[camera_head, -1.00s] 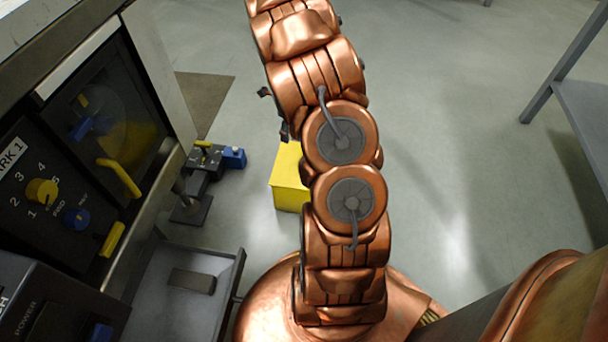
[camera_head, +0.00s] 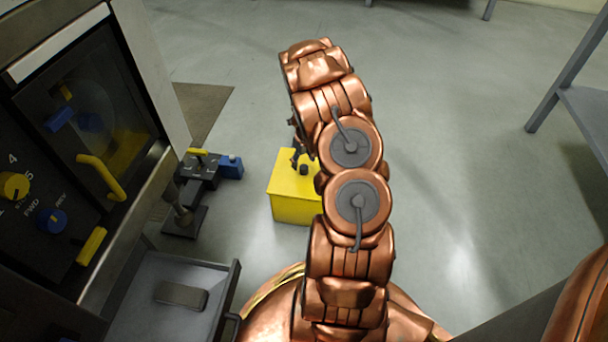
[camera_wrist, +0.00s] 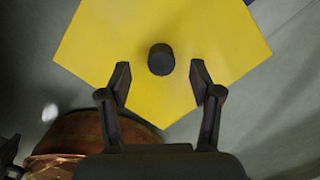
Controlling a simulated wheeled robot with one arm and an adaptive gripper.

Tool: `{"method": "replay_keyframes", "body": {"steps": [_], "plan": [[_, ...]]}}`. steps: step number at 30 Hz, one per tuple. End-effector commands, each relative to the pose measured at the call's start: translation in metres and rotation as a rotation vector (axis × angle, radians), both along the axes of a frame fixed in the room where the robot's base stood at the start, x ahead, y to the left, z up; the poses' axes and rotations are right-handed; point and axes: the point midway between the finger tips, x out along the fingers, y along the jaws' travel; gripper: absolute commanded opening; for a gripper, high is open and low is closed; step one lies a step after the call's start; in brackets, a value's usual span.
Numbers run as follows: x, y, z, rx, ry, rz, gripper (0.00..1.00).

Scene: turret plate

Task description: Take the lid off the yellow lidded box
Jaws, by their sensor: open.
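The yellow lidded box (camera_head: 297,207) stands on the floor left of my arm in the head view, partly hidden by the arm. Its lid is on, with a dark round knob (camera_head: 304,170) on top. In the wrist view the yellow lid (camera_wrist: 205,40) fills the upper middle, and the knob (camera_wrist: 161,59) stands near its centre. My gripper (camera_wrist: 160,78) is open, its two fingers apart over the lid, with the knob just beyond and between the fingertips. Nothing is held. In the head view my gripper (camera_head: 297,157) is close by the knob, largely hidden by the arm.
A machine with a dark control panel (camera_head: 45,190) stands at the left. A grey tray (camera_head: 212,318) with a dark block sits below it. A black and blue device (camera_head: 200,182) stands left of the box. A grey table (camera_head: 585,105) is at the right; open floor lies between.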

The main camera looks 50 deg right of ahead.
Motion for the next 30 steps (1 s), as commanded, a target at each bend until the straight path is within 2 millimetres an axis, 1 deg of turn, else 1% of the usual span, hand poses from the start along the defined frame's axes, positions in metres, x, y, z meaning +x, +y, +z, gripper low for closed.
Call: {"method": "replay_keyframes", "body": {"steps": [1, 7, 10, 16, 30], "plan": [[-0.001, -0.001, -0.012, 0.001, 0.001, -0.001, 0.64], [0.0, -0.001, -0.037, 0.002, 0.004, 0.002, 0.64], [0.0, -0.001, -0.041, 0.003, 0.004, 0.001, 0.64], [0.001, -0.001, -0.04, 0.001, 0.003, 0.001, 0.63], [0.001, -0.001, -0.039, 0.001, 0.002, 0.001, 0.14]]}}
